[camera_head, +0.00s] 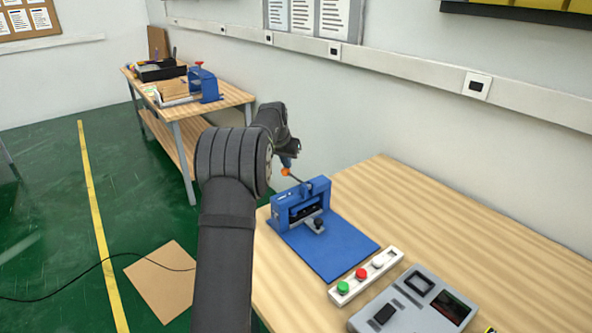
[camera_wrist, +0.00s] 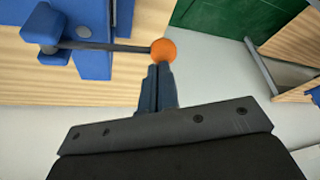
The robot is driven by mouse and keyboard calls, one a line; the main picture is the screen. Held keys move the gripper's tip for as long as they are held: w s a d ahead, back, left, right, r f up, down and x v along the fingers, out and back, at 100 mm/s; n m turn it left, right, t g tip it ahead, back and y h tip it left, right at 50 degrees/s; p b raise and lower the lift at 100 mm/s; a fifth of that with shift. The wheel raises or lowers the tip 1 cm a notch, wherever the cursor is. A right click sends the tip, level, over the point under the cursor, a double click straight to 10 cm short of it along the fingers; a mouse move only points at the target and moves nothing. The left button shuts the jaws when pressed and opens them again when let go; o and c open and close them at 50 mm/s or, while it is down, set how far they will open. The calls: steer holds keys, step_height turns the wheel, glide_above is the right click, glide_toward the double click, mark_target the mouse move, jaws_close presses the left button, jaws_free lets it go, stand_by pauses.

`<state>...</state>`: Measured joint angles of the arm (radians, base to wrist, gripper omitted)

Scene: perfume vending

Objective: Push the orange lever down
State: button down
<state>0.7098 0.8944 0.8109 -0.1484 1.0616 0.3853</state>
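The orange lever is a dark rod with an orange ball (camera_head: 285,172) at its end, raised above the blue press (camera_head: 290,212). In the wrist view the ball (camera_wrist: 163,50) is in full view, and the rod (camera_wrist: 110,47) runs left to the blue press (camera_wrist: 92,25). My gripper (camera_head: 287,161) is just above the ball in the head view. In the wrist view its two fingers (camera_wrist: 159,68) are together with nothing between them, and the tips are at the ball's edge. I cannot tell whether they touch it.
The press has a blue base plate (camera_head: 335,250) on the wooden table (camera_head: 450,235). A white strip with green, red and white buttons (camera_head: 362,275) and a grey device (camera_head: 415,305) lie in front of it. The wall (camera_head: 400,120) stands behind. A second table is at the back left.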

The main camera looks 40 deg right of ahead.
step_height(320, 180, up, 11)
stand_by(1.2)
steer(key=shift+f, duration=2.95)
